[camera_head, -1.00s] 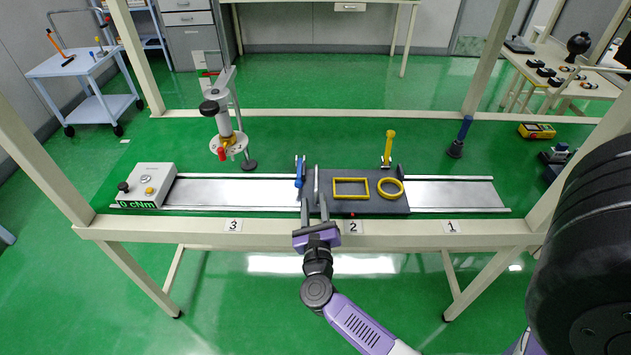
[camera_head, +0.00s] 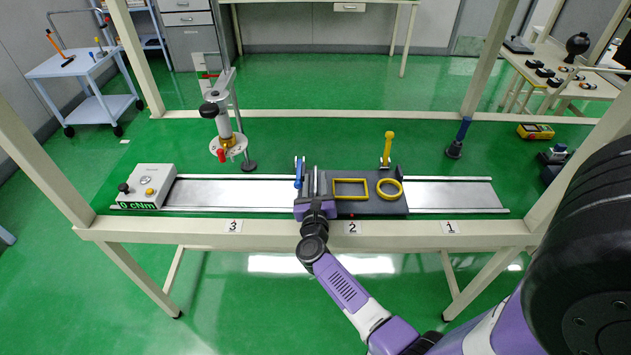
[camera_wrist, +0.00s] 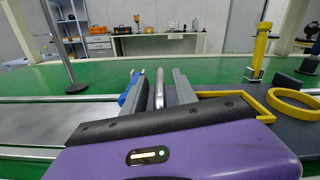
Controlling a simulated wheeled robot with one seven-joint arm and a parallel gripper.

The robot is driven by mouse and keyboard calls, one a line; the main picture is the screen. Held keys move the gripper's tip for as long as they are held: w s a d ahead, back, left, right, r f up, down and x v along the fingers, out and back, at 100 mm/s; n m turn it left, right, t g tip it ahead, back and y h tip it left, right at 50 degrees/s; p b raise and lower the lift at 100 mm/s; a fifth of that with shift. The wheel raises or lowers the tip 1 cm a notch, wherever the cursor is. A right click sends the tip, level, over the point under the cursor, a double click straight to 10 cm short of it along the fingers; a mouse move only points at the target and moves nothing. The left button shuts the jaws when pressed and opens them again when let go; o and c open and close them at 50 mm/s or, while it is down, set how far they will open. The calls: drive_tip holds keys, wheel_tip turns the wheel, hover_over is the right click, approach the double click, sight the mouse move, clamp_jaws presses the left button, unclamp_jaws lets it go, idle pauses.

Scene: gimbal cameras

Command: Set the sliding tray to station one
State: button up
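The dark grey sliding tray (camera_head: 368,207) sits on the silver rail, above label 2 (camera_head: 352,228). It carries a yellow rectangular frame, a yellow ring (camera_head: 389,188) and a yellow post. An upright metal bar (camera_wrist: 159,88) stands at its left end, with a blue piece (camera_head: 298,174) just left of it. My gripper (camera_head: 314,187) is at this end, fingers pointing away from the head camera. In the wrist view, its open fingers (camera_wrist: 158,92) are on either side of the bar, with gaps visible. Label 1 (camera_head: 449,228) is to the right.
The rail (camera_head: 455,194) is clear right of the tray and also clear on the left up to a control box (camera_head: 147,186). A post-mounted instrument (camera_head: 225,135) stands behind the rail at left. The pale front beam (camera_head: 400,238) runs below the rail.

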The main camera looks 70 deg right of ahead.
clamp_jaws()
idle(1.4)
